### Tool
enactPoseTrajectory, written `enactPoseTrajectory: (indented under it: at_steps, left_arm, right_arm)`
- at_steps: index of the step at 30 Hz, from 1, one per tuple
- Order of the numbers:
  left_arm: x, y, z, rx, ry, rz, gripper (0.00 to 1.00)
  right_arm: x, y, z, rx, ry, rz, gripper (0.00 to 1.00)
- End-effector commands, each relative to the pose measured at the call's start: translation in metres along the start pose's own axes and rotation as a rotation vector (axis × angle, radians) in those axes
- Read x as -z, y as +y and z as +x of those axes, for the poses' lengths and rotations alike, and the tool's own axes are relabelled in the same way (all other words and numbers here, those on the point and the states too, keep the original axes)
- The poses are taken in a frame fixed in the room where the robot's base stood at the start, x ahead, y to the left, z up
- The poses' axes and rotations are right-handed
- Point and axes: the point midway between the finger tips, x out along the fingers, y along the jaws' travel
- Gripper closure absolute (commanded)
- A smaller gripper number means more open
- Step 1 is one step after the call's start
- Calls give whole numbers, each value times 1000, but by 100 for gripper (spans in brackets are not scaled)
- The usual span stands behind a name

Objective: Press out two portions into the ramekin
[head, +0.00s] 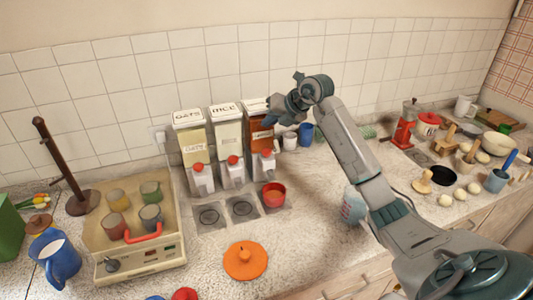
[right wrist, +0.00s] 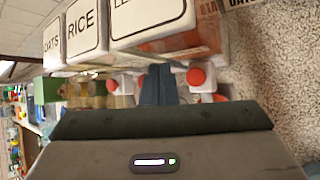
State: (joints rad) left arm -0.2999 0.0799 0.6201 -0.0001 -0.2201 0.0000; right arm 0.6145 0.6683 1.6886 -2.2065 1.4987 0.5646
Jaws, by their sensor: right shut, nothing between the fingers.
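Three dispensers stand against the tiled wall: oats (head: 190,140), rice (head: 227,135) and a third with orange-brown contents (head: 259,136), its label partly hidden by my gripper. Each has a red button on a white spout; the third one's button (head: 267,153) shows clearly. A small red ramekin (head: 273,195) sits below the third spout; its contents are too small to tell. My right gripper (head: 272,117) is shut and empty, high at the third dispenser's upper right. In the right wrist view its fingers (right wrist: 159,85) show between two red buttons. My left gripper is out of view.
A beige appliance (head: 140,262) with several small cups stands left, beside a blue jug (head: 55,258) and a dark wooden stand (head: 82,203). An orange lid (head: 245,261) lies in front. A red grinder (head: 405,125) and bowls stand right. The front middle counter is mostly clear.

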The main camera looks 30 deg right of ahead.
Motion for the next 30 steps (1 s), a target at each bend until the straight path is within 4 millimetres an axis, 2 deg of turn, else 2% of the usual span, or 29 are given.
enactPoseTrajectory:
  at_steps: [1, 6, 13, 30]
  left_arm:
    - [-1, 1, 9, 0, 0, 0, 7]
    - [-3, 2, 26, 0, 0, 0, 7]
    - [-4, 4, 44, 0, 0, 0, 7]
    - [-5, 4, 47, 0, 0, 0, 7]
  right_arm:
    - [6, -6, 8, 0, 1, 0, 100]
    - [18, -18, 25, 1, 1, 0, 100]
    - [33, -33, 45, 0, 1, 0, 100]
    - [36, -36, 50, 0, 0, 0, 100]
